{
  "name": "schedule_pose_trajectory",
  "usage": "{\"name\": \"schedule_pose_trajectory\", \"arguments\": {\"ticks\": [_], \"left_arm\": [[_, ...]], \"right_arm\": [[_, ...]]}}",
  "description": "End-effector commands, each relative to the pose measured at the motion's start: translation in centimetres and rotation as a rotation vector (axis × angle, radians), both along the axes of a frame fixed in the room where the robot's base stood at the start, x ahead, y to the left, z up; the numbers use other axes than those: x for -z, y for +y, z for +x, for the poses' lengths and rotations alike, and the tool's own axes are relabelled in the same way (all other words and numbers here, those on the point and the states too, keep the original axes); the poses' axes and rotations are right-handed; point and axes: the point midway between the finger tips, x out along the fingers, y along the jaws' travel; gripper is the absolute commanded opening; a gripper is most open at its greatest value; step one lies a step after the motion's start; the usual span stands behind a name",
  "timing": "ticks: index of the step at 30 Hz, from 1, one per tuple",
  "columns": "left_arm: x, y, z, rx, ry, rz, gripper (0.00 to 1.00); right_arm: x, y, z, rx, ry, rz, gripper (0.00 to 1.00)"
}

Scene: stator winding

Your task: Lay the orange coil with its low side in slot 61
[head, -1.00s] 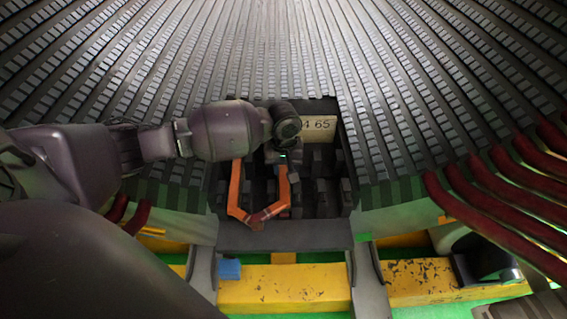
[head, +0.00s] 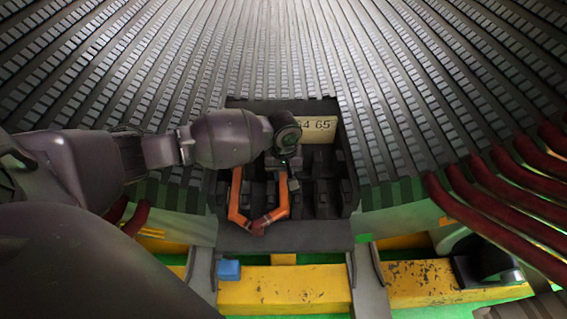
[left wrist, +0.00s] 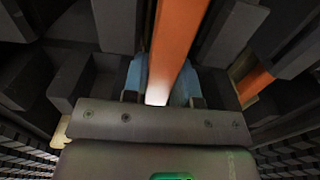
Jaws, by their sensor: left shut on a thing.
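The orange coil (head: 234,194) is in the dark slotted block (head: 332,165), its bent end toward me. My left gripper (head: 283,175) is over its right leg and hides the upper part of that leg. In the left wrist view the orange leg (left wrist: 178,38) runs between the two blue-grey finger pads of my left gripper (left wrist: 160,85), which is shut on it. Another orange part of the coil (left wrist: 253,85) shows at the right. A label plate (head: 318,129) at the back of the block reads "65" with part of another number; slot 61 cannot be read. My right gripper is not in view.
The ridged grey stator surface (head: 290,45) surrounds the block. Dark red coils (head: 510,195) rise at the right. A yellow beam (head: 285,288) and a small blue block (head: 229,270) are at the front.

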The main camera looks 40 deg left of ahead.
Motion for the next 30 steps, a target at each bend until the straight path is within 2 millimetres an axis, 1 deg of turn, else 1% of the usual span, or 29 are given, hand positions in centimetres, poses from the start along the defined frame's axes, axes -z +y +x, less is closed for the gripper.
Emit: {"name": "schedule_pose_trajectory", "arguments": {"ticks": [12, 30], "left_arm": [[0.68, 0.01, 0.04, -0.001, -0.001, 0.001, 0.00], [0.75, 0.00, 0.05, 0.000, -0.002, 0.001, 0.00]], "right_arm": [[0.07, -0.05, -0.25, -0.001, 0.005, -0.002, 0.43], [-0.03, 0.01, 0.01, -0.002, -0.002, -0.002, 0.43]]}}
